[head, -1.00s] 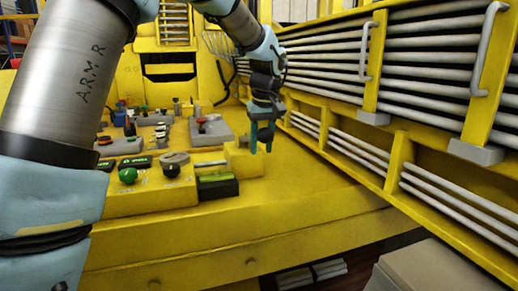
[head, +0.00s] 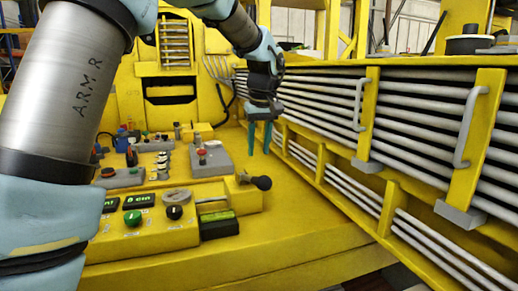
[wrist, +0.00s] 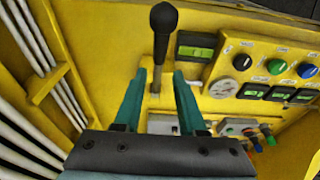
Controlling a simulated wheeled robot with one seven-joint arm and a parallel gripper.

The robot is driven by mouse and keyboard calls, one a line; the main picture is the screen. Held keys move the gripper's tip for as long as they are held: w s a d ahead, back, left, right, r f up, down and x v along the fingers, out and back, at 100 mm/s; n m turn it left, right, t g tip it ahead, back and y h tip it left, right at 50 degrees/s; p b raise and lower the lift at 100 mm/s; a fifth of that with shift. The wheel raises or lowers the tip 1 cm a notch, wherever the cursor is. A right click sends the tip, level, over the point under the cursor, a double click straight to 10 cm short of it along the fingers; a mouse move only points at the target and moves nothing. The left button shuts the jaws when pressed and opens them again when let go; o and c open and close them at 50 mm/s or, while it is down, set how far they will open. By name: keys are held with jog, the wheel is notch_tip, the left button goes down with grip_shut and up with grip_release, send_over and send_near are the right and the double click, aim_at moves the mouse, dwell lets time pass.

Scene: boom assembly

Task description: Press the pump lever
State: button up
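The pump lever (head: 262,182) has a dark round knob and sticks out from a yellow block (head: 240,194) at the right end of the control panel. In the wrist view the lever (wrist: 157,58) shows as a metal rod with a long black knob, lined up with the gap between my fingers. My gripper (head: 259,150) is open, with two teal fingers pointing down. In the head view it appears above and beyond the lever knob, apart from it. In the wrist view the gripper (wrist: 160,75) holds nothing; contact with the rod cannot be told.
The control panel (head: 140,241) carries green and black knobs, a gauge and lit green displays. More small levers stand behind it. A yellow rack of grey pipes (head: 320,110) with handles runs along the right. The yellow deck (head: 290,215) right of the panel is clear.

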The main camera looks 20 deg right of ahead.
jog(key=shift+c, duration=0.2)
jog(key=shift+c, duration=0.7)
jog(key=shift+w+r+b, duration=0.15)
jog(key=shift+r+b, duration=0.1)
jog(key=shift+b, duration=0.45)
jog(key=shift+c, duration=0.7)
jog(key=shift+g+h, duration=0.3)
jog(key=r+b, duration=0.2)
jog(key=a+r+b, duration=0.1)
jog(key=r, duration=0.1)
jog(key=a+r+b, duration=0.1)
jog(key=r+b, duration=0.1)
jog(key=shift+w+b, duration=0.1)
jog(key=shift+b, duration=0.25)
grip_shut()
jog(key=shift+r, duration=0.4)
